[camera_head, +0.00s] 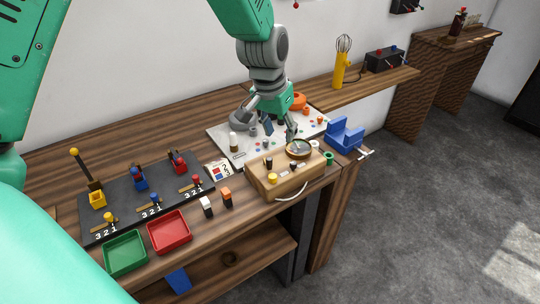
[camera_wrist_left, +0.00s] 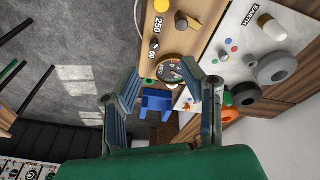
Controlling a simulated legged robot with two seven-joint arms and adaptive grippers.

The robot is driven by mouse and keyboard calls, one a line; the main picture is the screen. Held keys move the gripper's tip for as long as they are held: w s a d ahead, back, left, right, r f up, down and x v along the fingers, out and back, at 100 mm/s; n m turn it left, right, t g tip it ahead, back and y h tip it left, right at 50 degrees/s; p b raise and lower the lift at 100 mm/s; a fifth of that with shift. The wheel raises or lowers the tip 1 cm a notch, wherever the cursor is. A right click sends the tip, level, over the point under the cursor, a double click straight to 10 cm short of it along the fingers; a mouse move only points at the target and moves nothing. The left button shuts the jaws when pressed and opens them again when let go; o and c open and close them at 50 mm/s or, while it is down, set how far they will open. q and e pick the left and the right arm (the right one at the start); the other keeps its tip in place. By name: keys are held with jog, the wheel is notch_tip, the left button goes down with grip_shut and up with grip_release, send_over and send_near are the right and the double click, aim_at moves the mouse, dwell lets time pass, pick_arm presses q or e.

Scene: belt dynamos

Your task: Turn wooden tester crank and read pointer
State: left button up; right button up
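The wooden tester (camera_head: 262,189) is a box at the right end of the bench, with a round dial (camera_head: 298,148), a yellow knob (camera_head: 272,179) and black posts on top. A small green part (camera_head: 328,157) sits at its right end; I cannot tell whether it is the crank handle. The dial (camera_wrist_left: 170,69) also shows in the left wrist view, but its pointer is too small to read. My left gripper (camera_head: 271,122) hangs above and behind the tester, fingers spread and empty. In the left wrist view its fingertips (camera_wrist_left: 167,84) are wide apart near the dial. My right gripper is out of view.
A blue holder (camera_head: 345,137) stands right of the tester. Behind lies a white board (camera_head: 229,133) with grey and orange parts. Left are a black numbered panel (camera_head: 125,200), a green tray (camera_head: 125,254) and a red tray (camera_head: 169,232).

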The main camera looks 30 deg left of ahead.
pick_arm(q)
jog(key=t+y, duration=0.1)
jog(key=t, duration=0.1)
send_near(268, 159)
jog(key=shift+n, duration=0.4)
jog(key=x, duration=1.1)
jog(key=shift+a, duration=0.1)
jog(key=shift+d, duration=0.2)
grip_shut()
